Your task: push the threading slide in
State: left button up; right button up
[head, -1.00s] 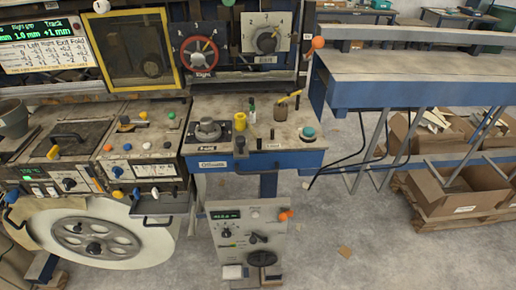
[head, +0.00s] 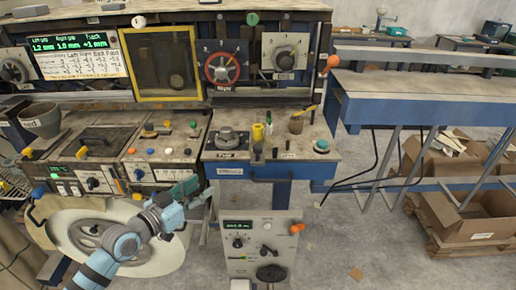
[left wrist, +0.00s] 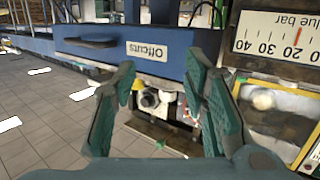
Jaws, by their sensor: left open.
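My left gripper (head: 187,188) shows in the head view in front of the left console's lower front edge, above the white roll. In the left wrist view, the left gripper (left wrist: 163,80) has its two green fingers spread with nothing held between them. Past the fingers is the blue Offcuts drawer (left wrist: 100,42), shut, with a dark handle. I cannot pick out a part labelled as the threading slide. My right gripper is not in view.
A large white roll (head: 75,245) on a grey hub is behind my left arm. A control box (head: 262,245) stands on the floor ahead. Bench-top knobs and bottles (head: 258,132) crowd the middle. Cardboard boxes (head: 470,215) lie at right.

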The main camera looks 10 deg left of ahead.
aim_at(255, 148)
pick_arm(q)
jog(key=s+d+r+m+h, duration=0.35)
jog(key=d+r, duration=0.35)
jog(key=r, duration=0.4)
jog(key=shift+h, duration=0.35)
jog(key=x, duration=0.9)
jog(key=p+x, duration=0.1)
jog(key=x, duration=0.3)
jog(key=shift+w+f, duration=0.25)
jog(key=shift+w, duration=0.1)
jog(key=shift+w+d, duration=0.15)
jog(key=shift+d, duration=0.05)
jog(key=shift+a+f, duration=0.1)
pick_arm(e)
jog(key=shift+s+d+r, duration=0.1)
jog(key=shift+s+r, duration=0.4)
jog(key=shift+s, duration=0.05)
pick_arm(q)
jog(key=shift+w, duration=0.1)
grip_shut()
